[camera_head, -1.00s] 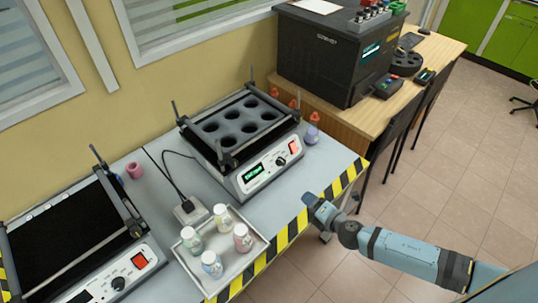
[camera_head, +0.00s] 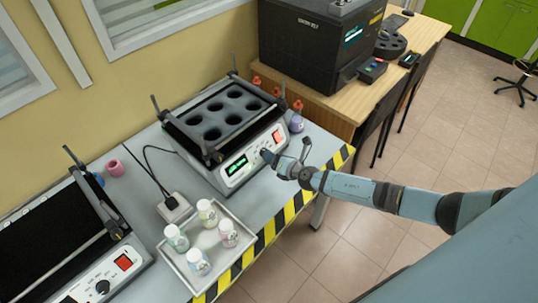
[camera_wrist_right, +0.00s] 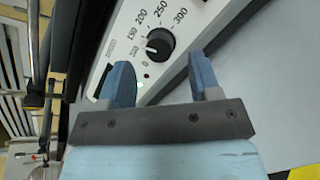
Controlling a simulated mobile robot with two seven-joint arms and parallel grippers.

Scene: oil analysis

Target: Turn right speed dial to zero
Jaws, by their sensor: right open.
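The right speed dial (camera_wrist_right: 159,43) is a round black knob with a small white mark on the white front panel of the right shaker (camera_head: 240,166). In the wrist view, the mark points left, toward the low end of the printed scale; the exact value is too small to read. My right gripper (camera_wrist_right: 160,68) is open, its two blue fingers apart and empty, just short of the dial, which lies ahead of the gap between them. In the head view, the right gripper (camera_head: 270,157) is at the panel and partly hides the dial. My left gripper is out of view.
A lit green display (camera_head: 236,166) and a red switch (camera_head: 277,136) flank the dial. A tray (camera_head: 238,258) of several capped bottles stands at the front.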

